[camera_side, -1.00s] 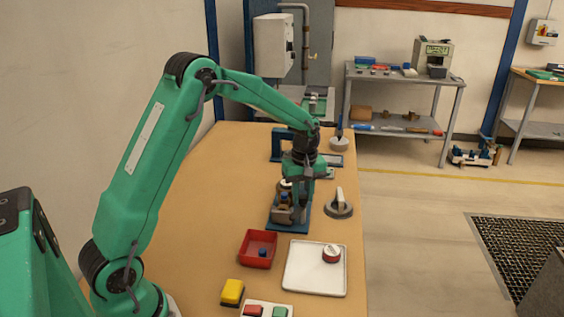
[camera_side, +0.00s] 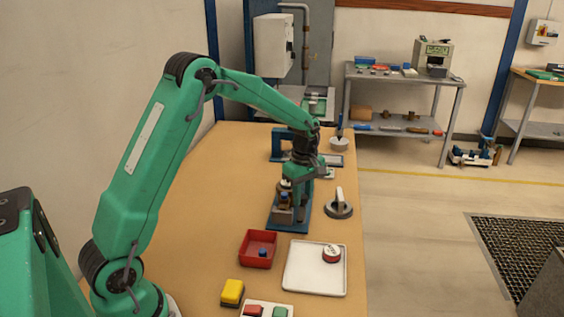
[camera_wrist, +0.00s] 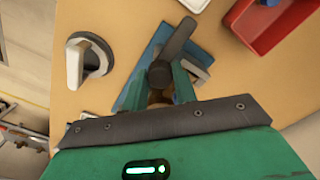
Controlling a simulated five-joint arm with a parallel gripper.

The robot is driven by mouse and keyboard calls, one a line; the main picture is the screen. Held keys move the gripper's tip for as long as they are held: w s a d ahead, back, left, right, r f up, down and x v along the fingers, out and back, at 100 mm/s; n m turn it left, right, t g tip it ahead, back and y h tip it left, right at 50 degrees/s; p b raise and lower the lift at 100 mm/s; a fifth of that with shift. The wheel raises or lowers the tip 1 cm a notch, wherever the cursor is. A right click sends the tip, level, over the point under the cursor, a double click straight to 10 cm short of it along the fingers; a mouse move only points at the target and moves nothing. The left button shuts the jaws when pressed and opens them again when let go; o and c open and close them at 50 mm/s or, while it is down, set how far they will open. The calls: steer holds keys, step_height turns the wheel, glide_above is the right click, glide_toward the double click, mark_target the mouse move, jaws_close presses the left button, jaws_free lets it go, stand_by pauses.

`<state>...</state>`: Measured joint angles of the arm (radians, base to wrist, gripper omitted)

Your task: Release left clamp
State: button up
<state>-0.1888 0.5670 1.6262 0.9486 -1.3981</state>
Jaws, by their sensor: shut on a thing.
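In the wrist view, a black clamp lever (camera_wrist: 176,42) rises over a blue fixture plate (camera_wrist: 138,88). Its round lower end sits between the two fingers of my gripper (camera_wrist: 160,90), which is shut on it. A grey metal block (camera_wrist: 198,62) shows beside the lever. In the side view, my gripper (camera_side: 294,182) is pointing down over the fixture, whose blue base plate (camera_side: 290,227) lies on the bench. My gripper and wrist hide much of the fixture's top and the lever there. I cannot tell from the side view how far the lever is turned.
A grey rotary handle (camera_side: 339,207) stands close right of the fixture. A red bin (camera_side: 258,261) and a white tray (camera_side: 315,285) with a red-and-white round part lie in front. A yellow block (camera_side: 232,291) is nearer. A blue frame (camera_side: 277,145) stands behind. The bench's left side is clear.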

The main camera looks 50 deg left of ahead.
mark_target(303, 196)
steer(key=o, duration=1)
steer(key=shift+r, duration=3.95)
